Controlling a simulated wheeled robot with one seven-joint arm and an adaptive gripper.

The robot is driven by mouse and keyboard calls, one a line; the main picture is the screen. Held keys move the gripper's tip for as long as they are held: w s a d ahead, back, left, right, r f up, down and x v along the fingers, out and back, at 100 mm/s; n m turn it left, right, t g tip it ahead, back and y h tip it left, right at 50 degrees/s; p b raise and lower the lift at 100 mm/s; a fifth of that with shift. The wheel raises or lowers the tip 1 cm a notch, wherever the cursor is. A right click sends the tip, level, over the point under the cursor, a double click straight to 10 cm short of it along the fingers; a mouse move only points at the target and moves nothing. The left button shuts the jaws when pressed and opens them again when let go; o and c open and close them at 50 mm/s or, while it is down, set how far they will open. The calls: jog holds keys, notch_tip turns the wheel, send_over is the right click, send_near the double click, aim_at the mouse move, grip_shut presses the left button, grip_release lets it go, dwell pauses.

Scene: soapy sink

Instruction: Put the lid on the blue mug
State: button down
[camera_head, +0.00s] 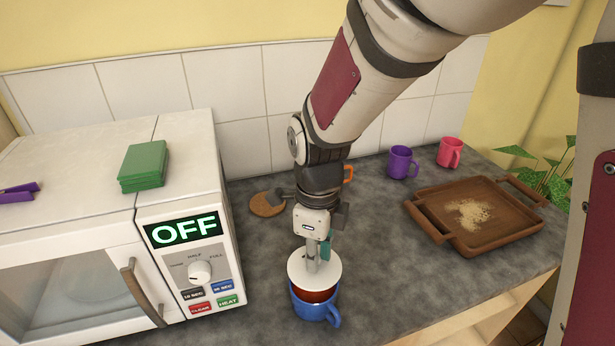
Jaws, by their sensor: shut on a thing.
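The blue mug (314,308) stands upright on the dark counter near its front edge, with its handle to the right. A reddish-brown content shows inside it, below the lid. The white round lid (327,277) is over the mug's back part and looks tilted or raised; I cannot tell whether it touches the rim. My gripper (312,262) points down from above and is shut on the lid at its middle. The fingertips are small and partly merged with the lid in this view.
A white microwave (150,235) stands left, with green sponges (144,166) and a purple item (18,193) on top. A wooden tray (425,222) is at right. Purple (401,163), pink (449,152) and orange (347,174) mugs stand behind. A brown round piece (266,205) lies near the microwave.

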jog(key=shift+w+f+b, duration=0.1)
jog(key=shift+f+b, duration=0.45)
jog(key=shift+f, duration=1.4)
jog(key=shift+p, duration=0.6)
dwell(0.5)
jog(key=shift+f+p, duration=0.15)
jog(key=shift+p, duration=0.75)
dwell(1.8)
jog(key=c, duration=0.9)
grip_release()
